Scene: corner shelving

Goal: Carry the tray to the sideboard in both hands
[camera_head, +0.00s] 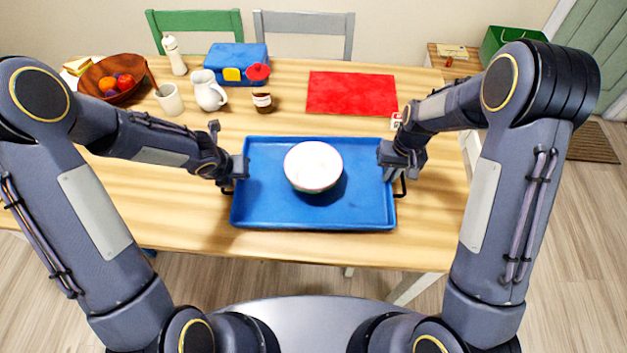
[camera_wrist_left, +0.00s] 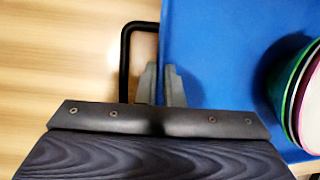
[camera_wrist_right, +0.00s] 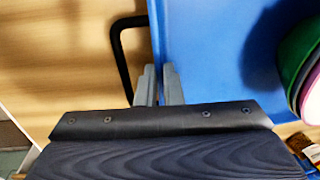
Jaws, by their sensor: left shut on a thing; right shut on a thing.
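The blue tray (camera_head: 262,215) is at the front middle of the wooden table, with a stack of bowls (camera_head: 313,166) on it, white inside. In the wrist views the stack shows green, white and pink rims. My left gripper (camera_head: 238,168) is shut on the tray's left side, its fingers either side of the edge by a black handle (camera_wrist_left: 126,60). My right gripper (camera_head: 390,165) is shut on the right side in the same way, by the other handle (camera_wrist_right: 121,50). I cannot tell whether the tray touches the table.
Behind the tray on the table (camera_head: 200,222) are a red mat (camera_head: 351,93), a jar (camera_head: 262,102), a white jug (camera_head: 208,91), a mug (camera_head: 170,99), a blue box (camera_head: 238,62) and a fruit bowl (camera_head: 112,80). A wood-topped unit (camera_head: 455,67) with a green box (camera_head: 505,42) stands back right.

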